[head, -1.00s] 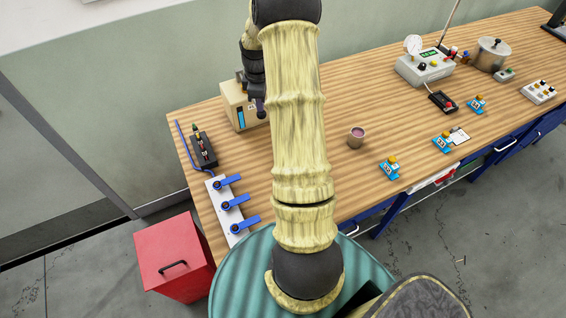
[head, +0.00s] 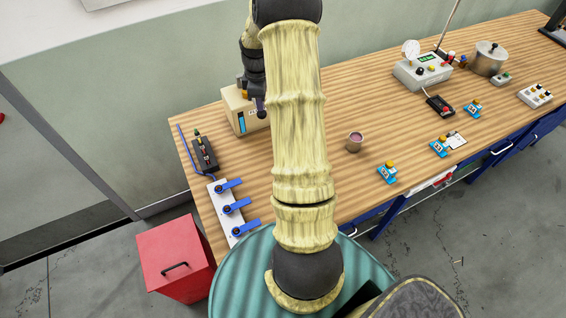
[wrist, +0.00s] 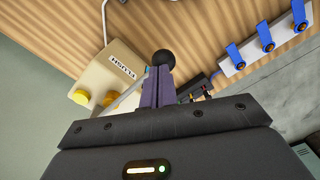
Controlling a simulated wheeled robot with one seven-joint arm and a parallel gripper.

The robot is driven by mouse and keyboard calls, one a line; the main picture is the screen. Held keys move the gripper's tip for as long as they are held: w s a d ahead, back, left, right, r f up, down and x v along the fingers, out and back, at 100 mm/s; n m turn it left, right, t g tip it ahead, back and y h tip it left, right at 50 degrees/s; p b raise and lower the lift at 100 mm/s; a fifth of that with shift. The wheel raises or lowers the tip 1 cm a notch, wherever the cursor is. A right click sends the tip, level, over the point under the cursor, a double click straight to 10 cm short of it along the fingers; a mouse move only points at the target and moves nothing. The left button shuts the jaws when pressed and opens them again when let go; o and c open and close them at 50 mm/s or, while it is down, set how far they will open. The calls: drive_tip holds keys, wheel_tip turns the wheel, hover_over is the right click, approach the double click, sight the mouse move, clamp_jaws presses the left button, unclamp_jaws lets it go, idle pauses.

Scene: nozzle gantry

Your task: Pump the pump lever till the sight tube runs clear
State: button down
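The pump is a beige box (head: 236,100) near the back left of the table. Its sight tube (head: 241,122) shows as a blue strip on the front face in the head view. In the wrist view the box (wrist: 112,72) carries a FLUSH label and yellow knobs. The pump lever has a black ball knob (wrist: 161,58) and a thin pale rod that runs behind my fingers. My gripper (wrist: 158,75) has its dark purple fingers close together around the lever just below the ball. In the head view my gripper (head: 260,105) is beside the box, partly hidden by my arm.
A white strip with several blue valve handles (head: 234,207) and a black device (head: 204,153) lie at the table's left end. A small cup (head: 354,142) stands right of my arm. A red bin (head: 173,257) stands on the floor. Table between box and cup is clear.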

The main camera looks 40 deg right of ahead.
wheel_tip(320, 180, up, 7)
drive_tip(key=p, duration=0.5)
idle(1.1)
drive_tip(key=shift+f+b, duration=3.2)
drive_tip(key=shift+f, duration=2.6)
wheel_tip(320, 180, up, 12)
drive_tip(key=p, duration=0.8)
drive_tip(key=shift+f+p, duration=0.15)
drive_tip(key=shift+p, duration=0.25)
drive_tip(key=shift+w, duration=0.1)
drive_tip(key=shift+s, duration=0.2)
drive_tip(key=shift+w+a, duration=0.1)
drive_tip(key=shift+w, duration=0.05)
